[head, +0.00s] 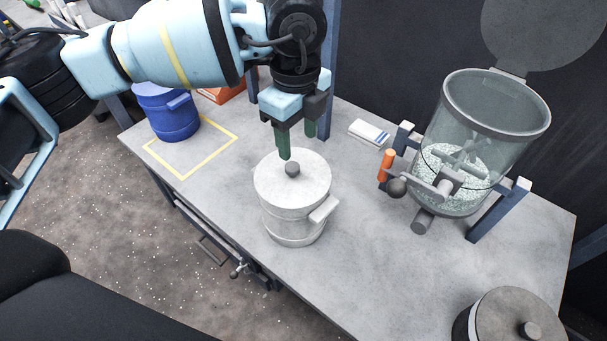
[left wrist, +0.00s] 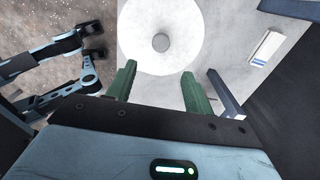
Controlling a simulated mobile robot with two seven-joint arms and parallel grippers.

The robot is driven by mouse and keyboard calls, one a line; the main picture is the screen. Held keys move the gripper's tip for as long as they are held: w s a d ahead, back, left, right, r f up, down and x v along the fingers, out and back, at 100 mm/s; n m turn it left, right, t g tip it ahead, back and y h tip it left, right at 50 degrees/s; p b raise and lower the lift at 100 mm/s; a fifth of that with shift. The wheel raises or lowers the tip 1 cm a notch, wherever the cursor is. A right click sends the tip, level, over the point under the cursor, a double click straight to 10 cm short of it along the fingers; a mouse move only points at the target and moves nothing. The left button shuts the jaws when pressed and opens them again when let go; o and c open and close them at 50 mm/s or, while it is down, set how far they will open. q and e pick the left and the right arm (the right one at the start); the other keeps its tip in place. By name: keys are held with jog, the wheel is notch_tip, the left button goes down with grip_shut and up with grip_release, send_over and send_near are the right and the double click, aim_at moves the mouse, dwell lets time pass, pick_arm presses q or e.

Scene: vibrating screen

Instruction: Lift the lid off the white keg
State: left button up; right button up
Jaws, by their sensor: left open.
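The white keg (head: 283,225) stands upright on the table, with a handle on its right side. Its round white lid (head: 310,178) is on top, with a grey knob (head: 293,170) in the middle. The lid (left wrist: 188,56) and knob (left wrist: 161,42) also show in the left wrist view, beyond the fingertips. My left gripper (head: 297,147) is open and empty, its green fingers pointing down just above and behind the knob. In the left wrist view the fingers (left wrist: 158,72) are spread apart, with the knob roughly in line with the gap.
A blue keg (head: 172,118) stands in a yellow-outlined square at the left. A clear drum (head: 480,115) with pale granules, on a stand with an orange handle (head: 387,160), is at the right. A dark-lidded container (head: 510,320) is at the front right. A white box (head: 368,132) lies behind.

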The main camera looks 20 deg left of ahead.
aim_at(292, 166)
pick_arm(q)
jog(key=shift+w+a+r, duration=0.1)
jog(key=shift+a+r, duration=0.05)
jog(key=shift+a, duration=0.1)
jog(key=shift+f, duration=1.3)
jog(key=shift+a+f+b, duration=0.25)
jog(key=shift+f, duration=0.9)
jog(key=shift+a+f+b, duration=0.2)
jog(key=shift+f+b, duration=0.05)
jog(key=shift+f, duration=1.25)
jog(key=shift+c, duration=0.9)
jog(key=c, duration=0.9)
